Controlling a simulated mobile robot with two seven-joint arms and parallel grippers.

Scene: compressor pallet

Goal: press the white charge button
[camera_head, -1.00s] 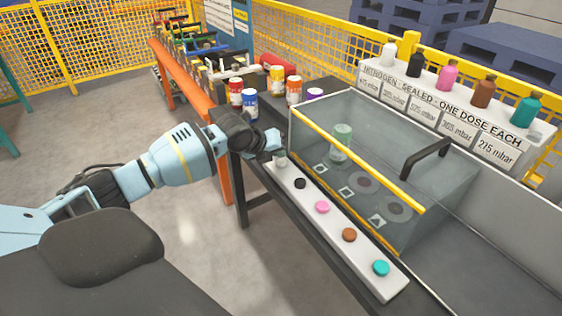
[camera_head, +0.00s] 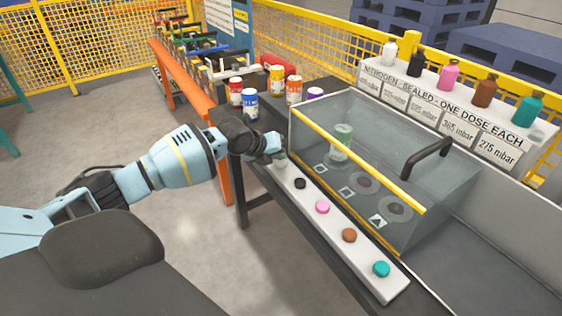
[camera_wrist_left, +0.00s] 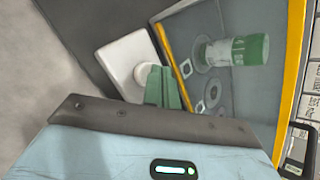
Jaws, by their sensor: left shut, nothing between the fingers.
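The white charge button (camera_head: 281,162) is at the far end of the white button strip (camera_head: 333,226), partly hidden by my left gripper (camera_head: 276,153). In the left wrist view the round white button (camera_wrist_left: 146,77) sits on the strip's end. The shut, empty green fingertips of my left gripper (camera_wrist_left: 163,84) overlap its right edge there. The gripper is over or just against the button; I cannot tell whether they touch. Black, pink, brown and teal buttons follow along the strip. My right gripper is not in view.
A clear case (camera_head: 400,190) with a yellow edge and black handle (camera_head: 425,158) stands right beside the strip. A green-and-white canister (camera_head: 340,145) is inside it. Several coloured canisters (camera_head: 250,104) stand behind the gripper. Nitrogen bottles (camera_head: 449,75) line a back shelf.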

